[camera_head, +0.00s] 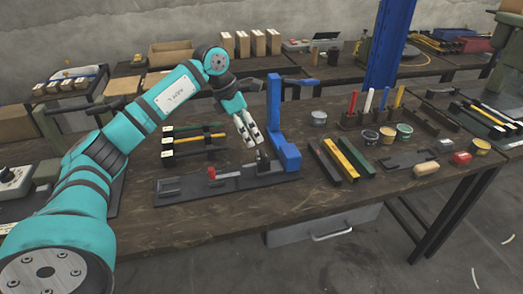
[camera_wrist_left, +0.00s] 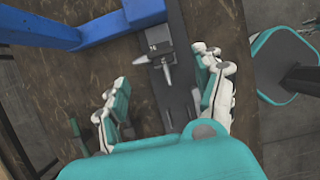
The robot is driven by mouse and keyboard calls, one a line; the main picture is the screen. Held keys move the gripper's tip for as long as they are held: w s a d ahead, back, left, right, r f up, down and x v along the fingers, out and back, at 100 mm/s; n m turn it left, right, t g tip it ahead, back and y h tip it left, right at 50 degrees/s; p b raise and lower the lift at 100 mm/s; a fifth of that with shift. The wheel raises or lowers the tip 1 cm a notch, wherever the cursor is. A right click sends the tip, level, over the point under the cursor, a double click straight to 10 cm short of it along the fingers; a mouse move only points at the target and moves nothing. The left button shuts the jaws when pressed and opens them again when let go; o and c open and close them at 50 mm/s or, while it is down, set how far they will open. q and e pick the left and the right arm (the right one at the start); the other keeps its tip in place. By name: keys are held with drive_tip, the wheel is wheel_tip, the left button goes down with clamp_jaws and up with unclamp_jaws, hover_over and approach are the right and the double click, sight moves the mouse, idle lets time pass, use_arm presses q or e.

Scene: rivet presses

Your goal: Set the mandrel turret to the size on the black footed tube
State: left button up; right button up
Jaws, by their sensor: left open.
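The blue rivet press (camera_head: 274,112) stands on a dark base plate (camera_head: 225,189) on the front bench. The mandrel turret (camera_head: 262,160) is a small dark part at the foot of the press. In the left wrist view the turret (camera_wrist_left: 153,48) shows pale pointed mandrels and a small white marking that I cannot read surely. My left gripper (camera_head: 250,139) is open and empty, fingers pointing down just above the turret. In the left wrist view its fingers (camera_wrist_left: 157,95) straddle the turret. Black and yellow tubes with pale ends (camera_head: 194,138) lie behind the base; their size marks are unreadable. My right gripper is out of view.
A red-tipped clamp (camera_head: 212,173) stands on the base plate left of the turret. Dark and yellow bars (camera_head: 341,159), paint-like cans (camera_head: 387,135) and a rack of coloured tools (camera_head: 371,106) stand to the right. The bench front is clear.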

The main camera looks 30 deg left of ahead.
sight(262, 153)
use_arm(q)
drive_tip(key=x, duration=0.8)
drive_tip(key=shift+d, duration=0.1)
drive_tip(key=shift+w+d+f, duration=0.1)
drive_tip(key=shift+w+f, duration=0.1)
drive_tip(key=shift+f, duration=0.3)
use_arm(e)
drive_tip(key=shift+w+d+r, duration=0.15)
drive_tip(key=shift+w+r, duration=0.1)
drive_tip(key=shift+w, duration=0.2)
use_arm(q)
drive_tip(key=c, duration=1.2)
drive_tip(key=shift+o, duration=0.2)
